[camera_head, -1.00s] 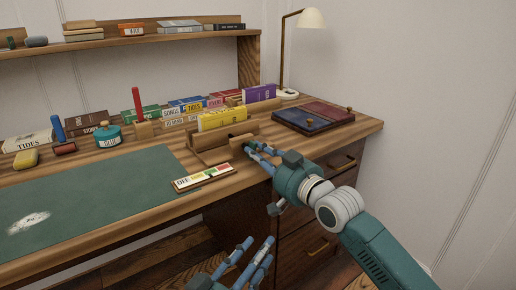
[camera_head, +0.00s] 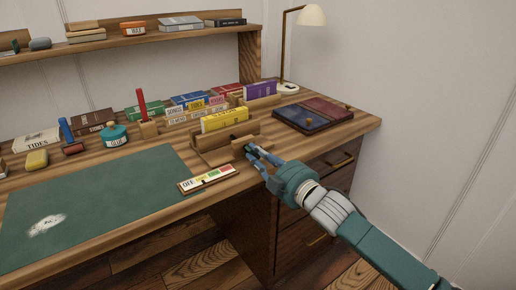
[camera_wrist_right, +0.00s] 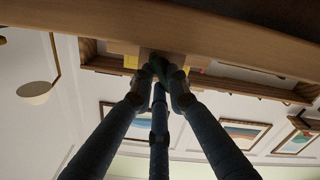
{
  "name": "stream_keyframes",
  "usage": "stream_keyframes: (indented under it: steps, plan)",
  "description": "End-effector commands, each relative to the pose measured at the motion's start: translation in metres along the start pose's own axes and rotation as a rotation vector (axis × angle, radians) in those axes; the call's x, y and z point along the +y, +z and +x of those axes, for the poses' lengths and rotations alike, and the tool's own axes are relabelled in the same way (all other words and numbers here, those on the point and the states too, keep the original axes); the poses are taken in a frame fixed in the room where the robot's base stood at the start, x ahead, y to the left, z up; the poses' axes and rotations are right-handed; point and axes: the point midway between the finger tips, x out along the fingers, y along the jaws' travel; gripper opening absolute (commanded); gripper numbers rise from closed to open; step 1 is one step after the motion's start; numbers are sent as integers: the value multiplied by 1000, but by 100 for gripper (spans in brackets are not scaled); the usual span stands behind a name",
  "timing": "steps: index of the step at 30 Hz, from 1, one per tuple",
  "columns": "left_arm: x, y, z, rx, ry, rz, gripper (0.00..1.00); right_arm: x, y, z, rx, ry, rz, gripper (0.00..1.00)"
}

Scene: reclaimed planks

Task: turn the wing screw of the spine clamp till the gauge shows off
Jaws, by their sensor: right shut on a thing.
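The spine clamp (camera_head: 212,157) is a wooden block press at the desk's front edge, with a yellow book (camera_head: 224,121) upright at its back. My right gripper (camera_head: 250,151) is at the clamp's front right end, its fingers closed around the wing screw. In the right wrist view the fingers (camera_wrist_right: 158,76) meet on the small dark screw against the wood; most of the screw is hidden by them. My left gripper is out of view.
A green mat (camera_head: 100,205) covers the desk to the left. Dark blue and red books (camera_head: 312,113) lie to the right of the clamp. A lamp (camera_head: 288,87) stands behind them. A glue pot (camera_head: 114,135) and several books stand at the back.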

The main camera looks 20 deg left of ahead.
Motion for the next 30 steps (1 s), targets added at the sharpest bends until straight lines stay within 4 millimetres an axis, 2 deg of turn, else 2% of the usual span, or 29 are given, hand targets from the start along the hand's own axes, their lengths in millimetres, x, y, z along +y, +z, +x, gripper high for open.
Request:
stream_keyframes:
  steps: [1,2,3,6,15,21,30]
  plan:
    - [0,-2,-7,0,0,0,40,1,-1,0,-4,-2,-44,0]
    - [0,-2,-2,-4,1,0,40,0,-1,0,-4,-2,-72,0]
    - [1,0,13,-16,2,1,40,0,-1,0,-3,-2,-110,0]
    - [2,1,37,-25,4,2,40,0,-2,0,-3,-2,-205,0]
    - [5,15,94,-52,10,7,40,-3,-2,0,-3,-3,-489,0]
    - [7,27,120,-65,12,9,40,-4,-2,0,-1,-3,-679,0]
    - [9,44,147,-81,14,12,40,-6,-1,0,-2,-3,-963,0]
